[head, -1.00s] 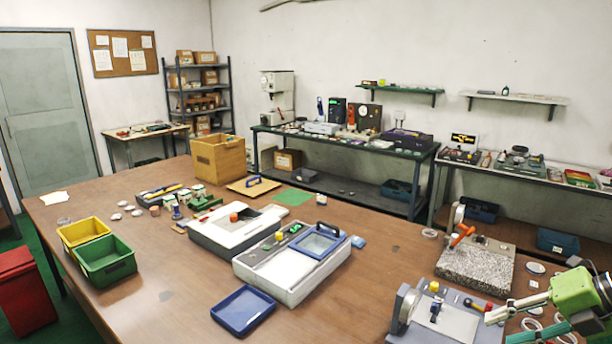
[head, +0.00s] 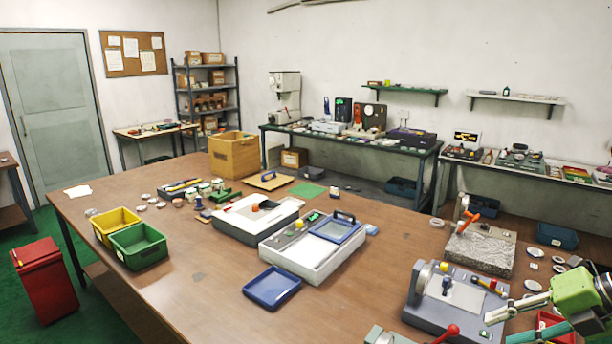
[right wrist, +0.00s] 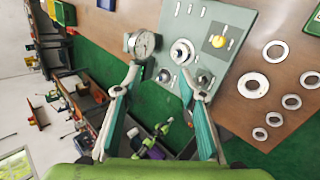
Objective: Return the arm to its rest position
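My right gripper (head: 499,328) is at the lower right of the head view, a green body with two pale fingers spread apart. In the right wrist view the gripper (right wrist: 160,80) is also open, with nothing between its fingertips. Beyond the fingertips there lie a round dial gauge (right wrist: 141,44) and a grey fixture plate (right wrist: 230,22) with a yellow knob. In the head view the grey fixture (head: 455,312) is left of the gripper.
Bearing rings (right wrist: 253,85) lie on the brown bench (head: 205,290). A granite block (head: 480,250), a blue tray (head: 272,288), a white-grey device (head: 300,262), and green (head: 138,246) and yellow (head: 115,226) bins stand on it. A red bin (head: 45,280) is on the floor. The bench's front left is clear.

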